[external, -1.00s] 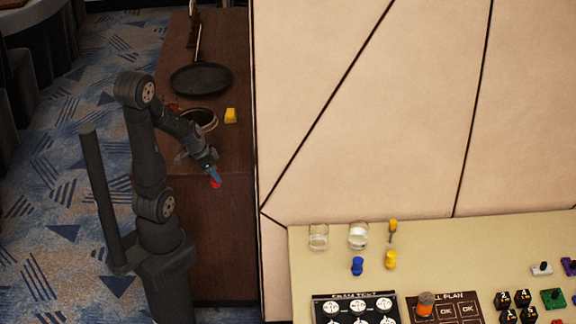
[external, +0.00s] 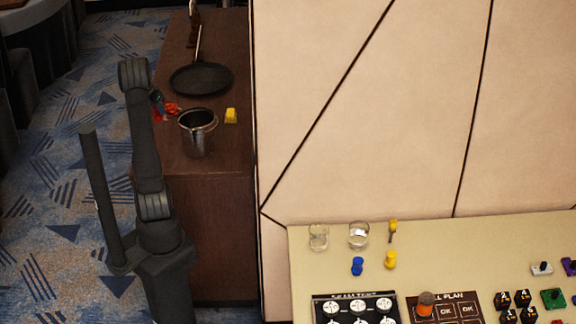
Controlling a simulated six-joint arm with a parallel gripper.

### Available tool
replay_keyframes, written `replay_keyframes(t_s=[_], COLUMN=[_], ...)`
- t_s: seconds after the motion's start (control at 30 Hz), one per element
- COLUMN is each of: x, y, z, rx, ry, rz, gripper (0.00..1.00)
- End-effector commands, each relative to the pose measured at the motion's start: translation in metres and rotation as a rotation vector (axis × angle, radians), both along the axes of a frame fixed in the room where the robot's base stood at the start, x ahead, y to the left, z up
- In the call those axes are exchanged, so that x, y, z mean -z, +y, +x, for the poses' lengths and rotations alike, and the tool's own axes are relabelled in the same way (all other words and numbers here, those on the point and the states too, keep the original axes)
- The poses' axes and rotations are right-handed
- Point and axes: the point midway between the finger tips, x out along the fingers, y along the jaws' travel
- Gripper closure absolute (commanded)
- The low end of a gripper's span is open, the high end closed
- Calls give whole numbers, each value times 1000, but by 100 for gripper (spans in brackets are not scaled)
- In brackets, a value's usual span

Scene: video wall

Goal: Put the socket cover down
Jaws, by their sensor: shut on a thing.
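My gripper (external: 157,104) is partly hidden behind my arm, at the left edge of the brown wooden counter. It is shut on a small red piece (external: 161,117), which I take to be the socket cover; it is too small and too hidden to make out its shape. Other small red items (external: 173,107) lie on the counter just right of the gripper. I cannot tell whether the held piece touches the counter.
A metal pot (external: 197,140) stands right of the gripper, with a yellow block (external: 231,116) beyond it. A black frying pan (external: 202,78) lies farther back. The brown counter (external: 215,160) is bare at its front. A pale wall panel (external: 340,120) borders its right side.

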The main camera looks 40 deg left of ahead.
Motion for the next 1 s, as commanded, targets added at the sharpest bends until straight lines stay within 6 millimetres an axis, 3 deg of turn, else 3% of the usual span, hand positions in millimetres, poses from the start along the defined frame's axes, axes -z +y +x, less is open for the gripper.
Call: replay_keyframes(t_s=[0.03, 0.13, 0.3, 0.43, 0.8, 1.0], x=[-1, 0, 11, 18, 76, 91], y=[18, 39, 45, 44, 43, 43], z=[8, 30, 67, 85, 90, 91], rx=[-43, -129, -221, -260, -275, -274], ry=[0, 1, 0, 0, 2, 0], rz=[0, 1, 0, 0, -2, -1], gripper=[89, 89, 89, 89, 89, 89])
